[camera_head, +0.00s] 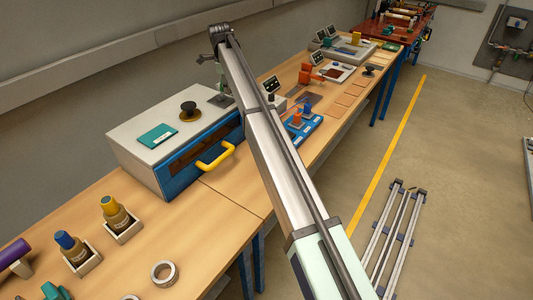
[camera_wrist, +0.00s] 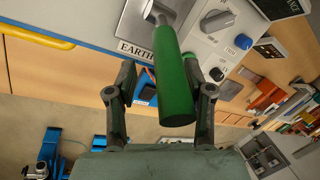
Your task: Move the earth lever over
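The earth lever (camera_wrist: 172,75) shows in the wrist view as a thick green cylindrical handle on a metal shaft. The shaft joins a grey metal plate (camera_wrist: 140,22) above a label (camera_wrist: 138,48) reading "EARTH". My gripper (camera_wrist: 158,66) has its two dark fingers apart, one on each side of the green handle. A clear gap shows on the left of the handle; the right finger looks close to it, and I cannot tell whether it touches. In the head view my arm reaches over the bench and hides most of the lever area.
A white panel beside the lever carries a grey knob (camera_wrist: 218,20) and a blue knob (camera_wrist: 243,41). A white-and-blue cabinet (camera_head: 150,125) with a yellow handle (camera_head: 215,157) stands on the bench. Bottles (camera_head: 75,250) stand at the near left.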

